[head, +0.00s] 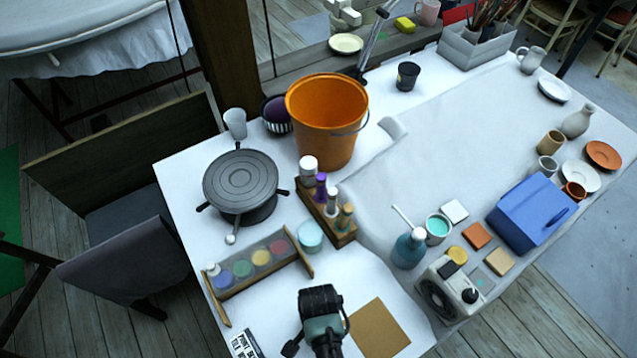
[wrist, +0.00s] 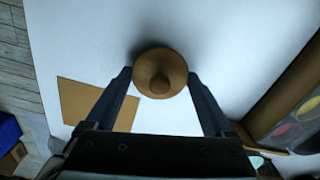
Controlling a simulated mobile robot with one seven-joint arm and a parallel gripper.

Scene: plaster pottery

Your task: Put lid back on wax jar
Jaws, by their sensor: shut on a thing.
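A round brown lid (wrist: 160,75) with a central knob shows in the wrist view. My gripper (wrist: 161,84) is shut on it, one dark finger at each side of its rim. What lies directly under the lid is hidden. In the head view my gripper (head: 321,330) is at the bottom centre, over the white table, and the lid is hidden there. I cannot tell which vessel is the wax jar. An open cup with teal contents (head: 438,228) and a small pale teal pot (head: 310,235) stand on the table.
A brown square mat (head: 379,328) lies right of my gripper. A paint rack (head: 260,262), a wooden bottle holder (head: 326,214), a blue spray bottle (head: 409,250) and a cream device (head: 450,289) stand around. An orange bucket (head: 327,120) stands farther back.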

